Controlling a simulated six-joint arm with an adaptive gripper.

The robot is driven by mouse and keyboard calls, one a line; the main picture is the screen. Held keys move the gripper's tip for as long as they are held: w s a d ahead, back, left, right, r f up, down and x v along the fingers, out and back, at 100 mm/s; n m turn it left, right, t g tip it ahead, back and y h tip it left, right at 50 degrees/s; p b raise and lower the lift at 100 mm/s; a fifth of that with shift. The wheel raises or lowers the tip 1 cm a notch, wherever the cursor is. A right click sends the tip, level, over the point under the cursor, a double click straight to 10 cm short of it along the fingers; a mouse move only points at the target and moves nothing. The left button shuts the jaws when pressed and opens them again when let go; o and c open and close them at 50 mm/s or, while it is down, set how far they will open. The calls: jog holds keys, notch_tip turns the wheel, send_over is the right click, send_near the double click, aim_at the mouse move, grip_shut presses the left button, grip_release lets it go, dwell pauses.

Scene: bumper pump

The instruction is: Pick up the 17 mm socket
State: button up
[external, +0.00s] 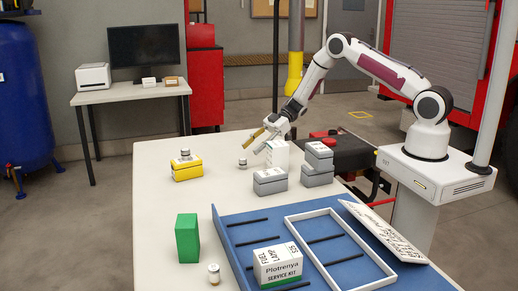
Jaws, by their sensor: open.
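Small metallic cylinders that look like sockets are in the external view. One small cylinder (242,163) stands on the white table below my gripper. Another small cylinder (185,154) is on top of a yellow block (186,171). A third, pale cylinder (214,273) stands at the table's front. I cannot read sizes on them, so I cannot tell which is the 17 mm socket. My gripper (254,145) is open, with its fingers apart and pointing down-left above the table. No object shows between the fingers.
A green block (187,238) and a blue tray (237,255) with a white frame and a kit box (277,266) are in front. The table's left side is clear.

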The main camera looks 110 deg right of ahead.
aim_at(244, 159)
jog(key=shift+s+a+f+y, duration=0.2)
jog(key=shift+s+f+y, duration=0.1)
jog(key=shift+s+f, duration=0.35)
jog(key=shift+w, duration=0.1)
jog(key=shift+x, duration=1.25)
jog(key=shift+x, duration=2.6)
jog(key=shift+r, duration=0.1)
grip_shut()
